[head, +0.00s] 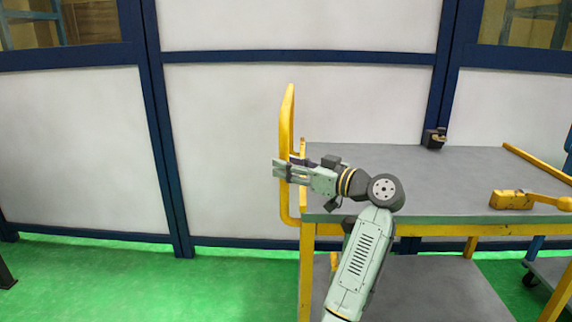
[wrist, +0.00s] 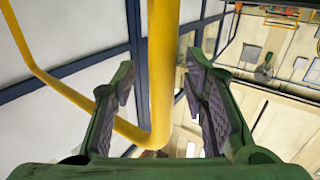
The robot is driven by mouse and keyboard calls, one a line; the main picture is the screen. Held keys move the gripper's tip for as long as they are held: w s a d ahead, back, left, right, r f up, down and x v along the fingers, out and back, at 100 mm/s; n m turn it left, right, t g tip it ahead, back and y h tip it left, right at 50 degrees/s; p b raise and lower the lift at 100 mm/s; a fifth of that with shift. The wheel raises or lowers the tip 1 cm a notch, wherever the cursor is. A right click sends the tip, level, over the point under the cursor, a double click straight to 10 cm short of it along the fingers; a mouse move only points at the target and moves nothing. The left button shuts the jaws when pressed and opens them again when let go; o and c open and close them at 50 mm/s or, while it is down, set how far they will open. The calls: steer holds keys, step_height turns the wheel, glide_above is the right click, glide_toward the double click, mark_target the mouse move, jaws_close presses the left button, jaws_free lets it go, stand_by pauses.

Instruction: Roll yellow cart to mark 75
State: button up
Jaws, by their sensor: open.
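The yellow cart has a grey top (head: 400,190), a yellow frame and a tall yellow handle (head: 286,125) at its left end. My gripper (head: 282,170) is at the handle's upright bar, its fingers pointing left in the head view. In the wrist view the yellow handle bar (wrist: 162,70) stands between the two open fingers of my gripper (wrist: 165,105), with gaps on both sides. The bar bends to the left at its lower end. No mark 75 shows in either view. The cart's wheels are out of view.
White panels with blue frames (head: 300,57) stand behind the cart. Green floor (head: 110,285) is clear to the left. A yellow tool-like object (head: 512,199) and a small black object (head: 434,138) are on the grey top. A blue wheeled cart (head: 550,270) stands at right.

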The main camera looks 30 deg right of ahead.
steer(key=v, duration=1)
steer(key=shift+s, duration=0.25)
steer(key=shift+d, duration=0.2)
